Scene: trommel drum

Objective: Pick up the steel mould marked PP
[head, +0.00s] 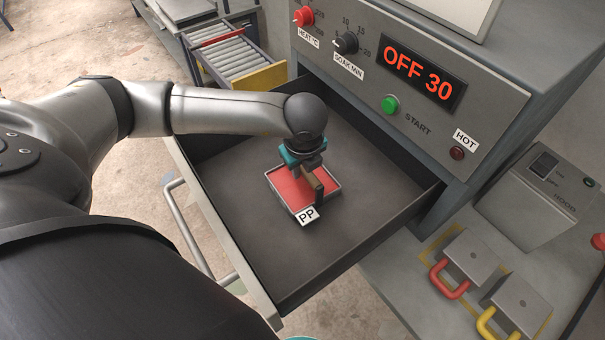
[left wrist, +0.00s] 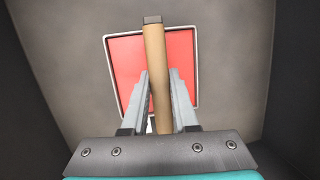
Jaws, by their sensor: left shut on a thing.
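The steel mould marked PP (head: 281,187) is a shallow square tray with a metal rim and a red inside. A white PP label (head: 307,215) is on its near corner. It is in the open drawer (head: 240,218). My left gripper (head: 314,184) is over the mould and shut on its tan handle. In the left wrist view the handle (left wrist: 155,75) runs between the two fingers (left wrist: 158,105), with the red mould (left wrist: 127,62) below. I cannot tell whether the mould touches the drawer floor. My right gripper is not in view.
The drawer's walls surround the mould, with a long bar handle (head: 198,232) on its front. The oven panel with the display OFF 30 (head: 424,74) stands behind. Two blocks with a red handle (head: 447,281) and a yellow handle (head: 492,324) sit at right.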

